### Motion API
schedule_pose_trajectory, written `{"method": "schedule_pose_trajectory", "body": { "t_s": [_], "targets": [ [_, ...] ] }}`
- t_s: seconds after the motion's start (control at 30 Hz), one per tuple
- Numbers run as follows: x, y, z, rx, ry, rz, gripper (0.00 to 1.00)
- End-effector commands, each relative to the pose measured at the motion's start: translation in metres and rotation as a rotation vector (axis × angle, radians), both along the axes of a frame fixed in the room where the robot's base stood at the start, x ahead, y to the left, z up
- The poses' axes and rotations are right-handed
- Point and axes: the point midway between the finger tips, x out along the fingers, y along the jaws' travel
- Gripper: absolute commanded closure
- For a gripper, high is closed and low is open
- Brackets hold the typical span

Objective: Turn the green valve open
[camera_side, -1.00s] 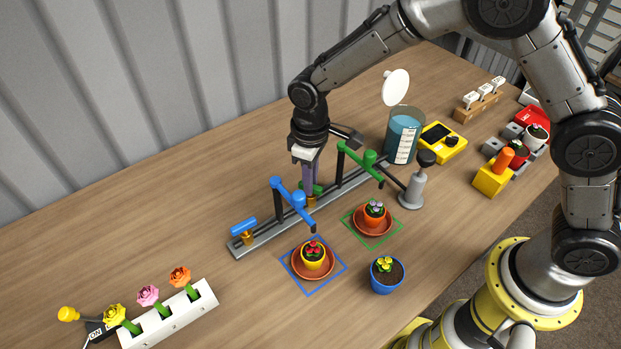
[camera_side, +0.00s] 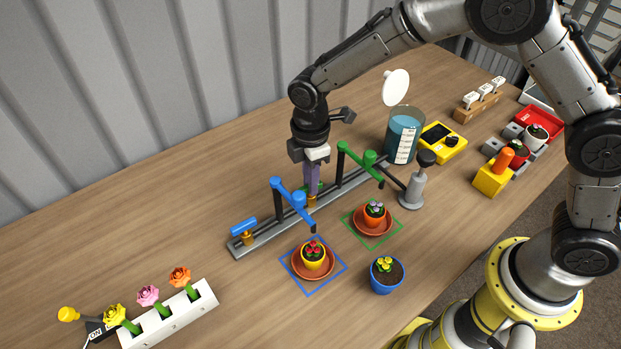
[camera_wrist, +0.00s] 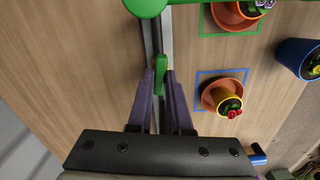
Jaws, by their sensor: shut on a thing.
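The green valve (camera_side: 320,187) sits on the grey rail, mostly hidden behind my fingers in the side view. In the wrist view its green handle (camera_wrist: 160,70) stands between my two purple fingertips, its length running roughly along the rail. My gripper (camera_side: 312,192) points straight down over the rail and is shut on this handle; it also shows in the wrist view (camera_wrist: 160,84). The green spout (camera_side: 358,161) rises just to the right and ends over an orange pot (camera_side: 374,214) on a saucer inside a green square.
The blue spout (camera_side: 291,196) stands close to the left of my gripper, with the blue valve (camera_side: 243,226) at the rail's left end. A water tank (camera_side: 404,136) and a grey hand pump (camera_side: 413,188) stand to the right. A blue pot (camera_side: 386,277) is in front.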

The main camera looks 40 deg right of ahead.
Motion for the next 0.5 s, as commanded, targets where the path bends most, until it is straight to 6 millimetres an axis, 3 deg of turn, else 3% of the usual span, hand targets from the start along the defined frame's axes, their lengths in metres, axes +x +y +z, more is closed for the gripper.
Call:
{"method": "schedule_pose_trajectory", "body": {
  "t_s": [0.5],
  "targets": [
    [0.0005, 0.0004, 0.0018, 0.002, -0.002, 0.136, 1.00]
  ]
}}
